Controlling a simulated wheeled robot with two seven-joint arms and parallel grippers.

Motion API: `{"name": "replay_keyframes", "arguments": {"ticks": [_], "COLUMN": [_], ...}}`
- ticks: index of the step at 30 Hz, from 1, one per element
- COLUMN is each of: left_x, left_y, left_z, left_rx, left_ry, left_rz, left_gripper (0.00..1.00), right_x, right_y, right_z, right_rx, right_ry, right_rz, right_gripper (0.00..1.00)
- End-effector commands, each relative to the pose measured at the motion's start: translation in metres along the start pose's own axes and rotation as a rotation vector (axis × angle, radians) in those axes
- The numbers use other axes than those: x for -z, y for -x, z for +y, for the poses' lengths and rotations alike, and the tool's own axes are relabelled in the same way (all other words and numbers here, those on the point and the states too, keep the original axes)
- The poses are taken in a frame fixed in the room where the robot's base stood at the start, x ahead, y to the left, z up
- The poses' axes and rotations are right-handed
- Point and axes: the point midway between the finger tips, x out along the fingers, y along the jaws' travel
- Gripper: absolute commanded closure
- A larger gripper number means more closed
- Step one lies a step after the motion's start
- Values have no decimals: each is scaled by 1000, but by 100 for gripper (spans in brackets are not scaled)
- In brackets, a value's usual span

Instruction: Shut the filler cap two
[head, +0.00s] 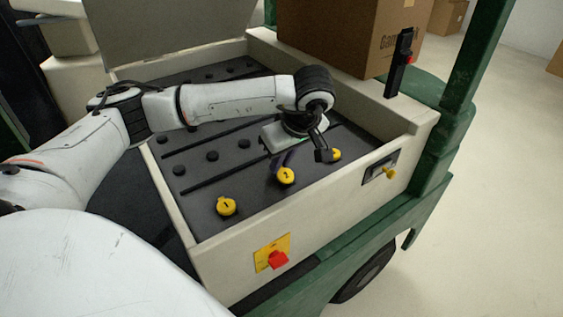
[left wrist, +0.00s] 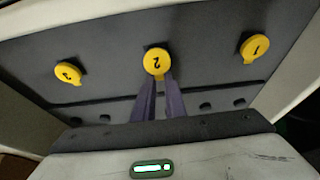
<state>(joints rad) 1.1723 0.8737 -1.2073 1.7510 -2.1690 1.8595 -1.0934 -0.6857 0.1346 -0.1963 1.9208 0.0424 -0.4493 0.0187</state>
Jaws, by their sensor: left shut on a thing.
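The filler cap two (head: 286,176) is a round yellow cap marked "2", in the middle of a row of yellow caps on the cart's dark panel. In the left wrist view the cap (left wrist: 157,62) is at the upper middle, and the fingers of my left gripper (left wrist: 160,82) reach its lower edge. The fingers are close together there, shut on the cap's tab, which they mostly hide. In the head view my left gripper (head: 280,160) comes down to the cap from behind. I cannot tell whether the cap is fully down. My right gripper is not in view.
Yellow cap one (head: 226,206) sits to the left of cap two, and yellow cap three (head: 335,155) to the right, partly behind my wrist. A pale rim (head: 425,122) surrounds the panel. A red knob (head: 278,259) is on the front wall. A cardboard box (head: 345,35) stands behind.

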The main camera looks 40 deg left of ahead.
Motion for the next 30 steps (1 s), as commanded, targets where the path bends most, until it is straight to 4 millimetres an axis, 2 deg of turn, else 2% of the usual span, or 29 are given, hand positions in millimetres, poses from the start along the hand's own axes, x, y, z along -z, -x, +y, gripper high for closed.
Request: {"name": "replay_keyframes", "arguments": {"ticks": [1,5,13,23,24,27,28,30], "left_x": [-8,-8,-6,-8,-8,-8,-7,-6], "left_y": [-1,-3,-14,-14,-14,-13,-13,-13], "left_z": [-1,-1,0,0,0,0,0,0], "left_rx": [2,4,4,2,2,0,0,0], "left_ry": [-14,-15,-16,-22,-22,-22,-21,-19], "left_rz": [-14,-37,-239,-267,-267,-267,-267,-265], "left_gripper": [100,100,100,100,84,67,62,61], "right_x": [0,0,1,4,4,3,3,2], "right_y": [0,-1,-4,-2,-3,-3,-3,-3], "right_z": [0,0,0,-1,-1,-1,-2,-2], "right_rx": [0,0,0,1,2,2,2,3], "right_ry": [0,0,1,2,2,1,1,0], "right_rz": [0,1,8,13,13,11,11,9], "right_gripper": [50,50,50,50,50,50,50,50]}}
